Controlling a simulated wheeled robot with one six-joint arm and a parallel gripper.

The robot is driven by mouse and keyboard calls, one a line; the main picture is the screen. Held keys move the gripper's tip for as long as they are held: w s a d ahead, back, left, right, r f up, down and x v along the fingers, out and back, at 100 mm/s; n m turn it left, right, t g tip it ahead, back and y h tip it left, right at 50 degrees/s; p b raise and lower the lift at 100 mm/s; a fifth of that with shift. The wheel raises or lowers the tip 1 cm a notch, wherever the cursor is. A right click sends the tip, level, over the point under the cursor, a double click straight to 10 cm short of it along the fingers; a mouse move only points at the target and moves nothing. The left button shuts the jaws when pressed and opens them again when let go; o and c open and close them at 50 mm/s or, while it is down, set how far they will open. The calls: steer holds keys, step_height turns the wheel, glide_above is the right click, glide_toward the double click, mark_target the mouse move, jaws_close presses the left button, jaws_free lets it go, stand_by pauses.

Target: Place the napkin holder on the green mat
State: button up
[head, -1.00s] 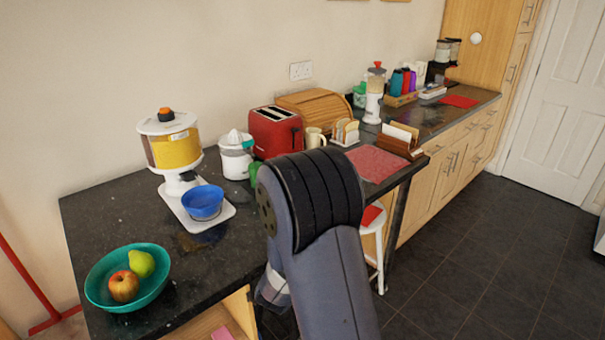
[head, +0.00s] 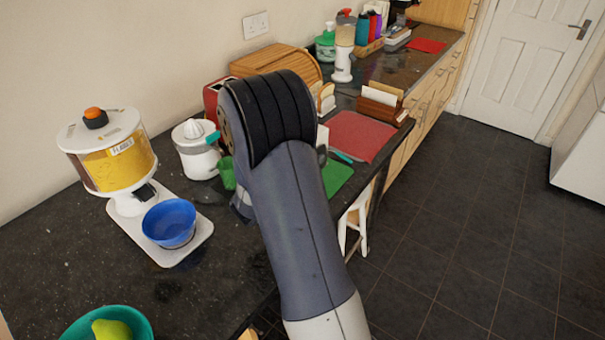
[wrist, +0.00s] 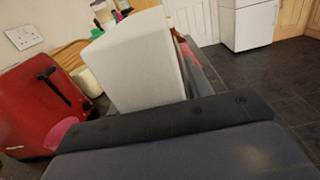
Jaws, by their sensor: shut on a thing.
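My gripper (wrist: 175,118) is shut on a white, block-like thing, which looks like the napkin holder (wrist: 145,62); it stands up beyond the dark gripper body in the wrist view. In the head view my arm hides most of the gripper, and a white piece of the held thing (head: 322,138) shows at the arm's right edge. The green mat (head: 338,176) lies on the dark counter right of my arm, partly covered by it. The gap between held thing and mat cannot be judged.
A red mat (head: 362,136) lies beyond the green mat, with a brown wooden holder of white sheets (head: 383,101) behind it. A red toaster (wrist: 42,105) and a cream mug (wrist: 87,82) stand left in the wrist view. A juicer (head: 196,150) and cereal dispenser (head: 110,160) stand left.

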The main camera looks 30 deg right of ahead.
steer(key=shift+f+p, duration=0.3)
steer(key=shift+f, duration=3.05)
steer(key=shift+f+b, duration=0.2)
steer(key=shift+b, duration=0.1)
steer(key=o, duration=1.2)
steer(key=shift+r, duration=0.15)
steer(key=shift+a+p, duration=0.15)
steer(key=shift+p, duration=0.15)
steer(key=b+v, duration=0.2)
steer(key=v, duration=0.9)
steer(key=shift+s+a, duration=0.2)
steer(key=shift+a, duration=0.15)
